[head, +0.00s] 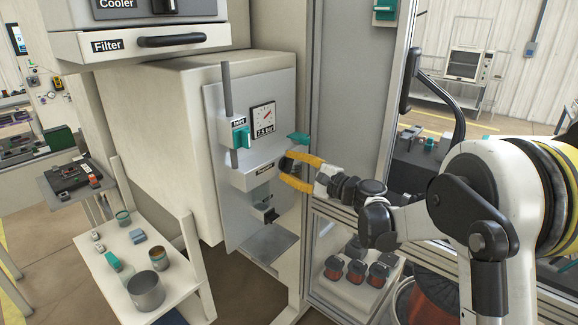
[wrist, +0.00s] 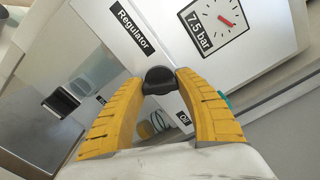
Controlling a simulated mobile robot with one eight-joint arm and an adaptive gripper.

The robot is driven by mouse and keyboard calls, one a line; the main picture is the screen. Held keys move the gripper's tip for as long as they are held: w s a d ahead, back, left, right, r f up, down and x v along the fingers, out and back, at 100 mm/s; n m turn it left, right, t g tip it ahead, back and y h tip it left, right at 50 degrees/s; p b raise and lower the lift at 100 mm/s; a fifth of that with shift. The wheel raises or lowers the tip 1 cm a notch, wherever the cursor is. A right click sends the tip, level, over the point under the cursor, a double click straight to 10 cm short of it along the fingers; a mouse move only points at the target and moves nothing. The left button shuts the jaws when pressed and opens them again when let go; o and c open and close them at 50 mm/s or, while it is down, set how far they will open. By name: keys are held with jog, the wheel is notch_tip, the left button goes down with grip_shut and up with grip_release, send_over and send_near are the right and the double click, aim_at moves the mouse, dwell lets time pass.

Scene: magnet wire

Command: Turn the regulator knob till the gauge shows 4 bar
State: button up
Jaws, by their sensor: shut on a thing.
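The regulator knob is a black knob (wrist: 160,77) next to the "Regulator" label in the wrist view. In the head view it is a dark piece (head: 286,164) between my fingertips. My gripper (wrist: 161,84) is shut on it, with a yellow finger on each side; it also shows in the head view (head: 287,167). The gauge (wrist: 215,20) has a white face, a red needle and a "7.5 bar" readout. It also shows on the grey panel in the head view (head: 262,117).
A teal valve handle (head: 241,137) sits left of the gauge, and another teal handle (head: 300,138) is just above my gripper. A glazed cabinet frame (head: 345,120) stands close right of my gripper. A shelf (head: 118,262) with cans is at lower left.

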jog(key=n, duration=0.4)
jog(key=shift+n, duration=0.3)
jog(key=n, duration=0.3)
jog(key=shift+n+p, duration=0.3)
jog(key=shift+n, duration=0.1)
jog(key=n, duration=0.3)
jog(key=shift+n, duration=2.1)
jog(key=o, duration=1.2)
